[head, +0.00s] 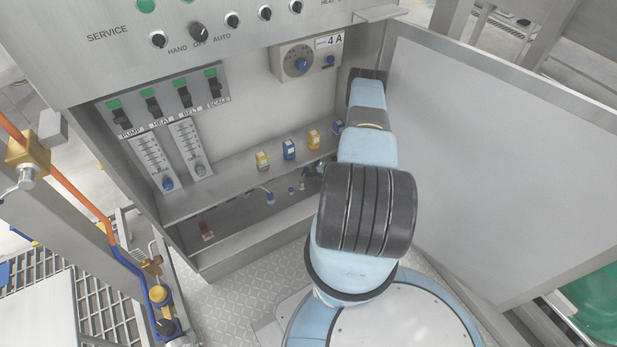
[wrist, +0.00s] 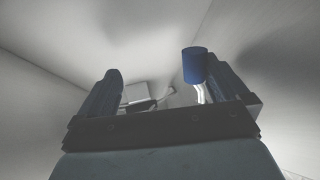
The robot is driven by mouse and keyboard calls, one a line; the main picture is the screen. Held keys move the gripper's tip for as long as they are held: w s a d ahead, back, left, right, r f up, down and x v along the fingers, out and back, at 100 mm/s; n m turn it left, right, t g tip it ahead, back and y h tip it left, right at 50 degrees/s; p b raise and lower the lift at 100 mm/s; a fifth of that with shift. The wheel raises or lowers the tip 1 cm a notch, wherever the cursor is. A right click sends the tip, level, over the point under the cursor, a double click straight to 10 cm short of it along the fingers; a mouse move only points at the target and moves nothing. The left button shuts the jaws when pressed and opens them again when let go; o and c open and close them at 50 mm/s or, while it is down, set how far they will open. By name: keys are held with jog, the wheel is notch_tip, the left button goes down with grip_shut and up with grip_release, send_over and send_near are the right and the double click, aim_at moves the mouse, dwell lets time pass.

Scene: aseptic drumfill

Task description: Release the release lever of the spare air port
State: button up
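My gripper (wrist: 162,80) shows in the wrist view with its two dark fingers spread wide apart. A blue cylinder (wrist: 194,65) stands beside the inner side of the right finger, with a bright curved metal piece below it. I cannot tell whether the finger touches it. A pale block with a thin bar (wrist: 142,96) shows farther back between the fingers. I cannot tell which part is the release lever or the spare air port.
The open cabinet (head: 150,190) has a shelf with yellow and blue small boxes (head: 289,149). Labelled switches (head: 184,97) and two flow gauges (head: 190,145) are on its left. A large grey door panel (head: 500,150) stands close on the right of my arm.

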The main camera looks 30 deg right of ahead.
aim_at(303, 178)
jog(key=shift+y, duration=0.3)
jog(key=r, duration=0.1)
jog(key=s+a+r, duration=0.1)
jog(key=r, duration=0.1)
jog(key=a+r, duration=0.1)
jog(key=shift+s+r, duration=0.35)
jog(key=shift+t, duration=0.3)
jog(key=s+r, duration=0.1)
jog(key=s+a+r, duration=0.1)
jog(key=s, duration=0.1)
jog(key=s+r, duration=0.1)
jog(key=s, duration=0.1)
jog(key=shift+s+a+r, duration=0.25)
jog(key=shift+r, duration=0.1)
jog(key=c, duration=0.5)
jog(key=shift+s+a+r, duration=0.1)
jog(key=shift+s+a, duration=0.05)
jog(key=shift+s, duration=0.55)
jog(key=shift+s+a+r, duration=0.1)
jog(key=shift+s+a, duration=0.05)
jog(key=shift+s, duration=0.5)
jog(key=shift+s+a+r, duration=0.1)
jog(key=shift+s+a, duration=0.05)
jog(key=shift+s, duration=0.55)
